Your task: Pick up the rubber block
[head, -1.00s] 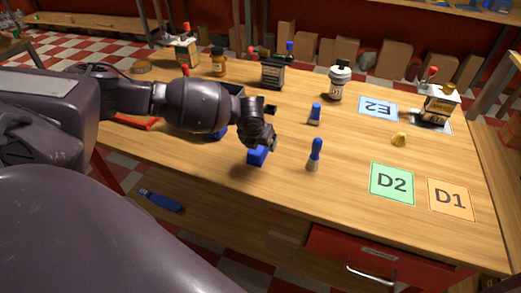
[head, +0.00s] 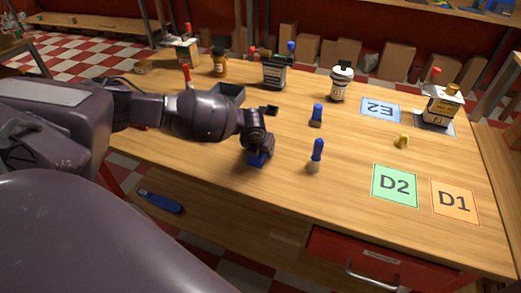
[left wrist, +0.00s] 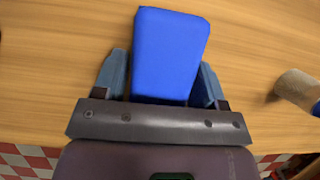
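The blue rubber block (head: 257,161) is on the wooden table near its front edge, partly covered by my left gripper (head: 258,150) in the head view. In the left wrist view the block (left wrist: 170,50) lies between the two fingers of my left gripper (left wrist: 162,82), turned slightly relative to them. The fingers are spread on either side of it, with a narrow gap visible at the left finger. My right gripper is in neither view.
A blue-handled brush (head: 316,156) stands right of the block, and another blue-topped item (head: 316,115) stands behind it. A grey tray (head: 228,96) and a small black piece (head: 269,110) lie farther back. The D2 mat (head: 394,185) lies at the right.

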